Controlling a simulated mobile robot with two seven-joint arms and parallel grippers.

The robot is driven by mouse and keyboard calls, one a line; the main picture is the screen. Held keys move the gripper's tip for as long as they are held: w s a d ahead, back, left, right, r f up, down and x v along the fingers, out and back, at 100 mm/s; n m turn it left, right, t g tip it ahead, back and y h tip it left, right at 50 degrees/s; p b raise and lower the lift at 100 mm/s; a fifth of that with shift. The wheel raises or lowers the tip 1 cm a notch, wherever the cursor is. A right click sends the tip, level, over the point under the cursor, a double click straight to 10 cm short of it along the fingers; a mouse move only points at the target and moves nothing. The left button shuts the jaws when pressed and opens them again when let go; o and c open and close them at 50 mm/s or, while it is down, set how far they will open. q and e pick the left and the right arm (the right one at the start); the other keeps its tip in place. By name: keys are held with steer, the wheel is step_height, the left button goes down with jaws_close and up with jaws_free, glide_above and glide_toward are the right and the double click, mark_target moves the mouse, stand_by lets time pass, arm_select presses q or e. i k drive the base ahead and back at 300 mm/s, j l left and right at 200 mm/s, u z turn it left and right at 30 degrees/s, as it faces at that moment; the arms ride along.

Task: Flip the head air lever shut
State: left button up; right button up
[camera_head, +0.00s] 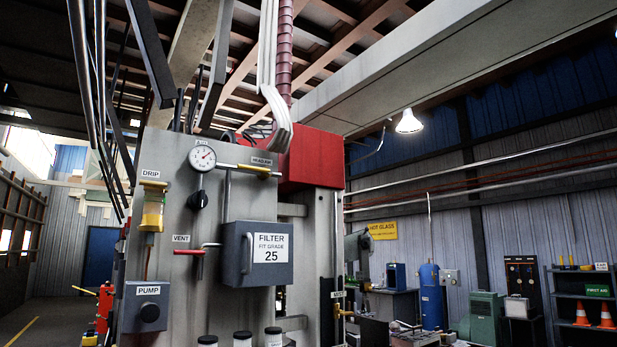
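The head air lever (254,169) is a yellow handle on the upper part of a tall grey machine cabinet. It lies roughly level, just under a small white label (261,161) whose small print looks like "HEAD AIR". A thin pipe runs down below the lever's left end. Neither of my grippers shows in this view, so their place relative to the lever cannot be seen.
A round gauge (202,157) and black knob (197,200) sit left of the lever. A red-handled vent valve (197,251) and a protruding grey filter box (257,254) are below. Several black-lidded jars (273,337) stand at the bottom edge. Open floor lies left.

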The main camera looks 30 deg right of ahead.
mark_target(269, 171)
steer(key=z, duration=0.7)
steer(key=i+l+u, duration=0.3)
steer(key=l, duration=1.6)
steer(key=l+u, duration=0.25)
steer(key=l, duration=1.65)
